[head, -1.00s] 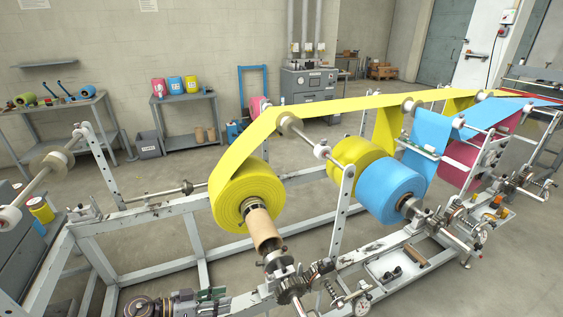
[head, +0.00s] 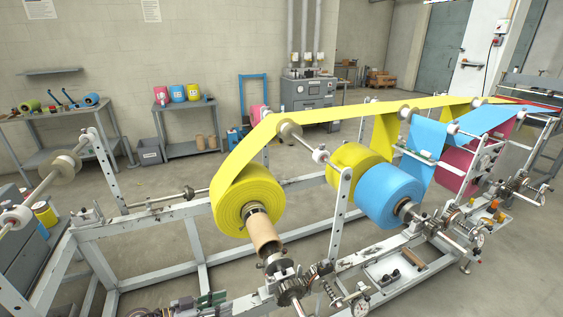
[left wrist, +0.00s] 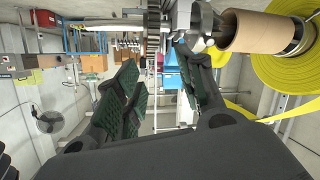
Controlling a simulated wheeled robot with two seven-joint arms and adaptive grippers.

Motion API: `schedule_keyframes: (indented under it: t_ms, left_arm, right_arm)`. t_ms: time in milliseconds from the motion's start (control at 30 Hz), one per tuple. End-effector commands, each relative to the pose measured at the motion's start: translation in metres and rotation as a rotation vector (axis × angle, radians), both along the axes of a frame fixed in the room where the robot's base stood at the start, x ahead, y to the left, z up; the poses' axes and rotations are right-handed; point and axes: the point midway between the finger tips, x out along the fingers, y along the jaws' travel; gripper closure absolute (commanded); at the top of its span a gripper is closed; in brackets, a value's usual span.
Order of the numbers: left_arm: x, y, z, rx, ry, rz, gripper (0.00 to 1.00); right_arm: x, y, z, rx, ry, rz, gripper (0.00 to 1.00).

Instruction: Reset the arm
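My left gripper (left wrist: 157,60) shows in the left wrist view, with its dark green-padded fingers spread apart and nothing between them. Behind the fingertips is the machine's toothed gear (left wrist: 153,40). The cardboard core (left wrist: 258,32) and the yellow film roll (left wrist: 300,75) are to the right of the fingers, apart from them. In the head view the yellow roll (head: 238,203) sits on its spindle, with the core (head: 264,234) in front of it and the gear (head: 292,290) nearer. Low in that view is a grey part with green (head: 205,301); I cannot tell whether it is my gripper. My right gripper is not visible.
Yellow film (head: 330,113) runs up over the rollers to the right. A blue roll (head: 390,195) sits right of the yellow ones on the white machine frame (head: 140,221). Side tables (head: 185,123) stand along the back wall, with open floor between.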

Motion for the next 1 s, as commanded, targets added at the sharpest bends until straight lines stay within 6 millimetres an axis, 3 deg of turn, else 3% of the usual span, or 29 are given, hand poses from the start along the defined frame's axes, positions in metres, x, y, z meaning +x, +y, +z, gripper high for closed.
schedule_keyframes:
  t_ms: [267, 500, 733, 1000]
  left_arm:
    - [0.014, -0.006, 0.020, -0.031, -0.093, 0.078, 0.61]
    - [0.035, -0.006, 0.052, -0.064, -0.222, 0.225, 0.61]
    - [0.054, 0.007, 0.082, -0.067, -0.327, 0.417, 0.61]
    - [0.065, 0.031, 0.102, -0.025, -0.375, 0.644, 0.61]
  right_arm:
    - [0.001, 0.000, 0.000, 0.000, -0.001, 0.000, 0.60]
    - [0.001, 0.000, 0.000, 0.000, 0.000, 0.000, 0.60]
    - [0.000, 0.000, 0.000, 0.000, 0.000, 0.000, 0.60]
    - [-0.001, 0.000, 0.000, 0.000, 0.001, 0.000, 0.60]
